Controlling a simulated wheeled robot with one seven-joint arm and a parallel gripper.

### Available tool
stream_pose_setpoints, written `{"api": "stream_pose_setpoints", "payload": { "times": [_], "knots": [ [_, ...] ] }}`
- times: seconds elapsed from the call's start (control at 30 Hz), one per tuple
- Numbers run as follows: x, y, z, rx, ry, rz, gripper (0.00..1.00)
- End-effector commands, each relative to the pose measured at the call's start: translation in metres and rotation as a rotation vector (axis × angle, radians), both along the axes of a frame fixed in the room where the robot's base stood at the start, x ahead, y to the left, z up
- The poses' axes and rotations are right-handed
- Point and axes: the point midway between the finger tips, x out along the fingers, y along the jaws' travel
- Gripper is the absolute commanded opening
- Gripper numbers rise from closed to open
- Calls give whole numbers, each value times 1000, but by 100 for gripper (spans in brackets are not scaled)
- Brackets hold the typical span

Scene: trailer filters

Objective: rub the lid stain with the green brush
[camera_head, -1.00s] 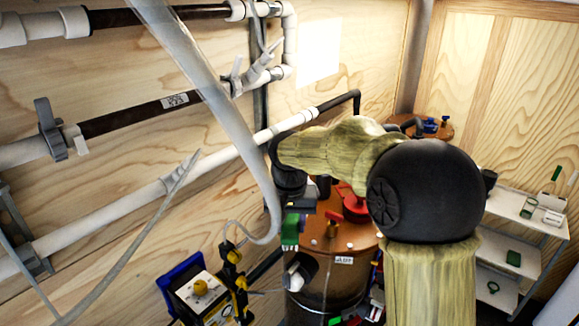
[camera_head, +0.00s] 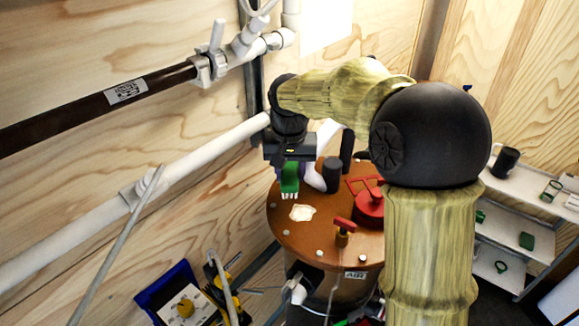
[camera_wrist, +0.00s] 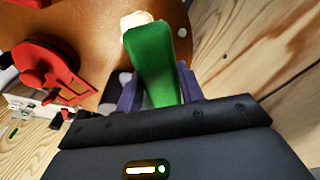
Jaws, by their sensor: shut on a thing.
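My gripper (camera_head: 290,163) is shut on the green brush (camera_head: 290,180), whose pale bristles point down. The brush hangs above the round orange-brown lid (camera_head: 318,240) of the tank. The lid stain (camera_head: 302,213) is a cream patch on the lid, just below and slightly right of the bristles in the head view; a gap seems to show between them. In the wrist view, the green brush (camera_wrist: 152,65) sits between my gripper's fingers (camera_wrist: 158,92) and partly covers the stain (camera_wrist: 136,20). The bristles are hidden there.
A red valve (camera_head: 368,207) and a small red-handled tap (camera_head: 343,228) stand on the lid, right of the stain. Dark and white pipe stubs rise behind. White wall pipes (camera_head: 180,160) run at left. A shelf (camera_head: 505,240) stands at right.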

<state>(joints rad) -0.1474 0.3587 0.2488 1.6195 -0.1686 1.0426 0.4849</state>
Motion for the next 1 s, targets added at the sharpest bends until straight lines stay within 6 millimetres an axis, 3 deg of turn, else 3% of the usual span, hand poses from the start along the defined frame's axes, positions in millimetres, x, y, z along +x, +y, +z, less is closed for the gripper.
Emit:
{"api": "stream_pose_setpoints", "payload": {
  "times": [0.27,0.8,1.0],
  "knots": [
    [0,0,-4,0,0,0,11],
    [0,0,-52,0,0,1,11],
    [0,0,-60,0,0,1,11]
  ]
}}
